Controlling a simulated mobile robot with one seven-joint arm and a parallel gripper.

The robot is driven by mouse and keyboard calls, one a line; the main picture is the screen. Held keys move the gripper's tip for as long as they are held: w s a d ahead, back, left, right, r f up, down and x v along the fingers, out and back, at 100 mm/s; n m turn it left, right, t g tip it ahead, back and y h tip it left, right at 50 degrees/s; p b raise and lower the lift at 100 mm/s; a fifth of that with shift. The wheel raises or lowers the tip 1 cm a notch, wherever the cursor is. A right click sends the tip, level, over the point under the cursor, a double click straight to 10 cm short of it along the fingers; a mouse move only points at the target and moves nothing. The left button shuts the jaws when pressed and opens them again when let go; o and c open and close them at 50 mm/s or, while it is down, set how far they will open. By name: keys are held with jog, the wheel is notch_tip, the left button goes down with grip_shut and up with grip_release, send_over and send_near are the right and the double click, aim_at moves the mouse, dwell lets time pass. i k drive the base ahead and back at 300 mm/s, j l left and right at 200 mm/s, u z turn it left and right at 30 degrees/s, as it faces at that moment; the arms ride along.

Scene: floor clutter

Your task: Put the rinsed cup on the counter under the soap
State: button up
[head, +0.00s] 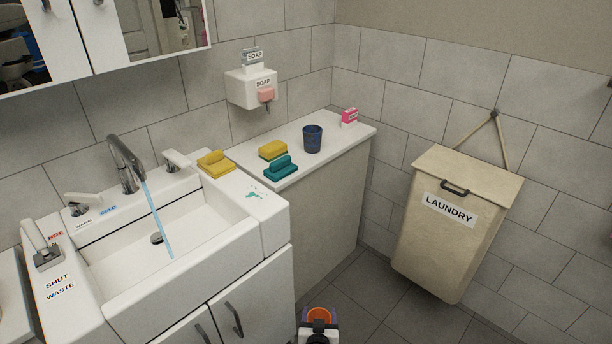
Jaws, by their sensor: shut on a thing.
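My gripper (318,338) shows only in part at the bottom edge. It is shut on a round orange thing (319,313) with a dark inside, which looks like a cup seen from above. It is low in front of the cabinets, apart from the counter. The white counter (345,133) stands right of the sink, against the back wall. The soap dispenser (243,90), a white box labelled SOAP with a pink part, hangs on the wall above its back left part. A dark blue cup (313,140) stands upright on the counter.
A yellow sponge (272,150), teal sponge (281,168) and pink box (349,118) are on the counter; another yellow sponge (216,165) is on the sink edge. Water (157,215) runs from the tap (126,160). A laundry bin (447,240) hangs at right.

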aim_at(335, 139)
jog(key=i+l+u, duration=0.2)
jog(key=l, duration=0.2)
jog(key=i+l+u, duration=0.2)
jog(key=l, duration=0.15)
jog(key=i+l+u, duration=0.25)
jog(key=l, duration=0.2)
jog(key=i+l+u, duration=0.1)
jog(key=l+u, duration=0.15)
jog(key=l, duration=0.25)
jog(key=i+l+u, duration=0.1)
jog(key=l+u, duration=0.15)
jog(key=l, duration=0.25)
jog(key=i+l+u, duration=0.2)
jog(key=l, duration=0.35)
jog(key=k+j, duration=0.05)
jog(key=k, duration=0.05)
